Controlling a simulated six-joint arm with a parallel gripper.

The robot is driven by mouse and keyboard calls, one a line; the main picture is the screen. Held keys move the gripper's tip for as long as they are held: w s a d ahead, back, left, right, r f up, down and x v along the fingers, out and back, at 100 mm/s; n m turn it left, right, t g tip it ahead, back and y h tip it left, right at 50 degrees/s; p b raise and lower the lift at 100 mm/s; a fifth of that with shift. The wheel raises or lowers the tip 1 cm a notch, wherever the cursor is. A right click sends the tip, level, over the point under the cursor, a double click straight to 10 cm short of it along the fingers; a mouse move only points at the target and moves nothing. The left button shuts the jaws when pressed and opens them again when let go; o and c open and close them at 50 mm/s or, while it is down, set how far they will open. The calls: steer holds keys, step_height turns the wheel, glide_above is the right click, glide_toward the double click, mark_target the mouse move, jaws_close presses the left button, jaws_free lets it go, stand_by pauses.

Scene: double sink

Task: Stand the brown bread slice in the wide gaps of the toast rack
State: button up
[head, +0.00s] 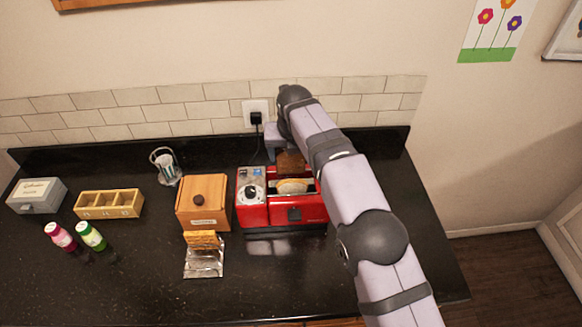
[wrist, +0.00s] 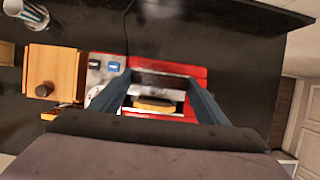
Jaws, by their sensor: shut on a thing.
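The brown bread slice (head: 291,162) is upright at the back of the red toaster (head: 312,209), at or just above its rear slot; I cannot tell if it still touches the slot. My gripper (head: 290,153) is shut on it from above, and my arm hides part of the toaster's right side. In the wrist view, the slice (wrist: 159,79) is a dark brown band between the two fingertips. A paler bread slice (head: 291,187) sits in the toaster's front slot. I cannot make out a toast rack for certain in either view.
Left of the toaster stands a wooden box (head: 203,199) with a knob, with a foil packet (head: 204,262) in front. A clear holder (head: 165,166), a compartmented wooden tray (head: 108,213), a grey box (head: 37,196) and two bottles (head: 91,236) are farther left. The front counter is largely clear.

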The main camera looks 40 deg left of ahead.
mark_target(278, 151)
steer(key=shift+r, duration=1.6)
steer(key=shift+s+a, duration=0.5)
steer(key=shift+s, duration=0.2)
steer(key=shift+s+a, duration=0.5)
steer(key=shift+s, duration=0.2)
steer(key=s+a+b, duration=0.2)
steer(key=s, duration=0.5)
steer(key=s+a+b, duration=0.2)
steer(key=s+a, duration=0.1)
steer(key=s, duration=0.4)
steer(key=s+d+f, duration=0.2)
steer(key=s+f, duration=0.3)
steer(key=s, duration=0.3)
steer(key=s+d+f+g+y, duration=0.1)
steer(key=s+d+f, duration=0.1)
steer(key=s+f, duration=0.3)
steer(key=shift+s+d+f+p, duration=0.15)
steer(key=shift+s+p, duration=0.3)
steer(key=shift+s, duration=1.1)
steer(key=shift+f, duration=0.2)
